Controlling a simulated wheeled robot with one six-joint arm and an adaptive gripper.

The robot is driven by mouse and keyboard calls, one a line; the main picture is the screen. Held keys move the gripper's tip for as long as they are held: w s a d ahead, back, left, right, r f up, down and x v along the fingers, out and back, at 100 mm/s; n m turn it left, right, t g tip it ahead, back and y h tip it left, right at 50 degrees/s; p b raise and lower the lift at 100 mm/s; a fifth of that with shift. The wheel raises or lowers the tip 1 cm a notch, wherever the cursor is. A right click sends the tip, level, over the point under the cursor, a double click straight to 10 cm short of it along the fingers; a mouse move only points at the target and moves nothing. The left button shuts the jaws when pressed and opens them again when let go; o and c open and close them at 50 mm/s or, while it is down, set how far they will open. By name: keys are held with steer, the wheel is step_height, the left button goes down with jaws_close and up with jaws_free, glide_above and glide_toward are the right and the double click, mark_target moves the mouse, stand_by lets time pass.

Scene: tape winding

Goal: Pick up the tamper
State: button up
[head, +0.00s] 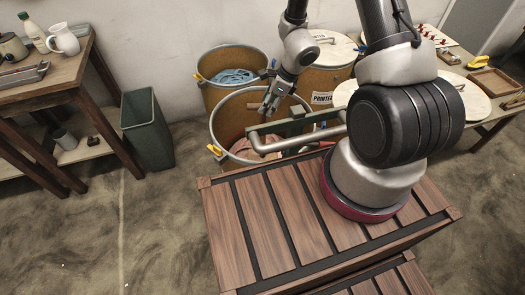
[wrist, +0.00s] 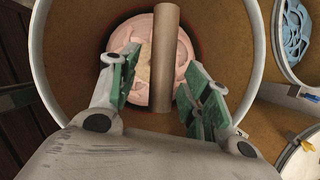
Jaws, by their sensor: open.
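In the wrist view a plain brown rod (wrist: 163,55), which looks like the tamper's handle, runs down the picture over a pink round mass (wrist: 126,38) inside an open barrel (wrist: 75,70). I cannot tell whether a head is fixed to the rod. My gripper (wrist: 163,70) is open, its green-padded fingers spread on either side of the rod with gaps showing. In the head view my gripper (head: 268,107) points down into the open barrel (head: 228,117). The rod cannot be made out clearly there.
A second barrel (head: 207,95) with blue stuff inside stands behind, and a lidded barrel (head: 322,75) stands behind right. A green bin (head: 147,130) and wooden table (head: 40,88) are at left. A bench (head: 490,110) with trays is at right. A metal bar crosses the barrel's near side.

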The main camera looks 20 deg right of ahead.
steer(key=x, duration=0.6)
steer(key=shift+a, duration=0.1)
steer(key=shift+c, duration=0.2)
jaws_close()
